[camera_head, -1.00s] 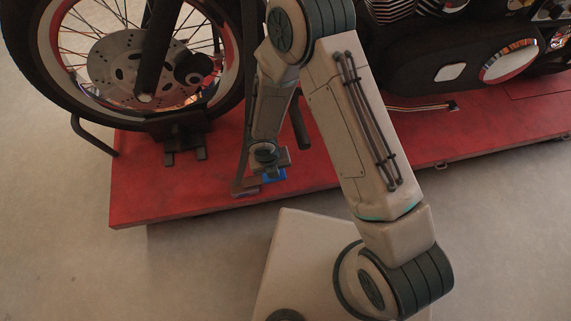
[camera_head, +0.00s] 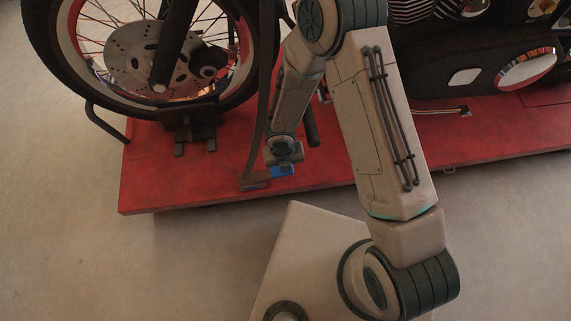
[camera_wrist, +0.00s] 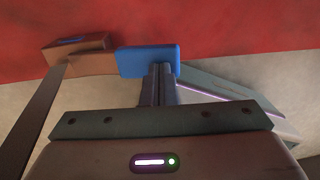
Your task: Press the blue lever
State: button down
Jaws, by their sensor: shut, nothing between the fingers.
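The blue lever (camera_head: 283,171) is a small blue block at the near edge of the red lift platform (camera_head: 200,185). In the wrist view the blue lever (camera_wrist: 148,60) lies straight ahead of my fingers, beside a brown metal bar. My gripper (camera_wrist: 159,72) is shut and empty, its fingertips overlapping the lever's lower right part in that view. In the head view my gripper (camera_head: 284,157) is just above the lever and hides part of it. I cannot tell whether the fingertips touch it.
A motorcycle stands on the platform, its front wheel (camera_head: 150,55) in a black wheel chock (camera_head: 190,125). A dark upright bar (camera_head: 258,130) rises just left of my gripper. The grey floor (camera_head: 70,240) in front of the platform is clear at left.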

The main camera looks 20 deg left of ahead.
notch_tip(320, 180, up, 12)
jog(key=p, duration=0.6)
jog(key=shift+f, duration=0.2)
